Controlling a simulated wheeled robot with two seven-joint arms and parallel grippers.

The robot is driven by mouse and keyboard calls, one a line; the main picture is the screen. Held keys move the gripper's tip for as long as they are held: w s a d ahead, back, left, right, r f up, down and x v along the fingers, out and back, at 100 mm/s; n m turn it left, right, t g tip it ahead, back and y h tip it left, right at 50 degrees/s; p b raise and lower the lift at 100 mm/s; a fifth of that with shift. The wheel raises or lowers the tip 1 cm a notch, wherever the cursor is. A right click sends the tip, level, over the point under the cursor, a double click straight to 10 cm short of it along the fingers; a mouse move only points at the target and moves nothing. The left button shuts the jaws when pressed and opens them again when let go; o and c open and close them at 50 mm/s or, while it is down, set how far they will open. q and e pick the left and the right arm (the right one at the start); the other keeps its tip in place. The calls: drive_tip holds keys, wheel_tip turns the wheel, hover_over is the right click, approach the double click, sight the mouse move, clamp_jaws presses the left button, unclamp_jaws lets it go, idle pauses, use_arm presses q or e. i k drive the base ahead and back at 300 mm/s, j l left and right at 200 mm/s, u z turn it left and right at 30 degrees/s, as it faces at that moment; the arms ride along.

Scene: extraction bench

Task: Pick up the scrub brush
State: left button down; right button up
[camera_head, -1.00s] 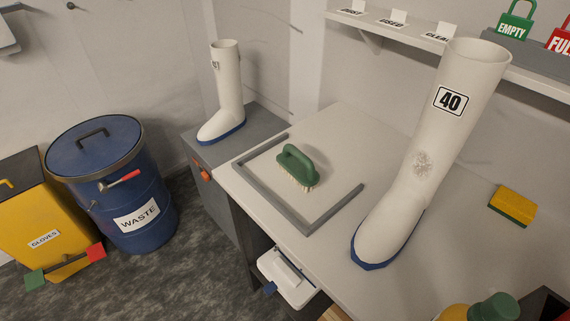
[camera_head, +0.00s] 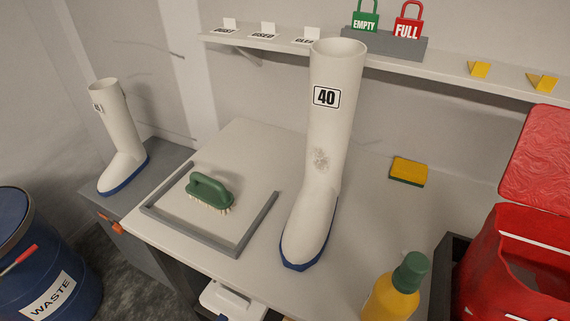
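The scrub brush (camera_head: 210,192) has a green looped handle and pale bristles. It lies bristles down on the bench top (camera_head: 265,160), inside an area edged by a grey raised frame (camera_head: 190,237). Nothing holds it. Neither of my grippers shows in the head view.
A tall white boot (camera_head: 326,160) marked 40, with a blue sole, stands right of the brush. A yellow and green sponge (camera_head: 408,171), a yellow bottle (camera_head: 396,290) with a green cap and a red container (camera_head: 515,265) are further right. A shelf (camera_head: 300,46) runs along the wall behind.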

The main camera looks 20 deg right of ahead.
sight(209, 191)
drive_tip(key=i+j+z, duration=0.1)
drive_tip(key=j, duration=0.3)
drive_tip(key=i+j+z, duration=0.1)
drive_tip(key=j, duration=0.35)
drive_tip(key=i+j+z, duration=0.15)
drive_tip(key=j, duration=0.25)
drive_tip(key=i+j+z, duration=0.1)
drive_tip(key=j, duration=0.35)
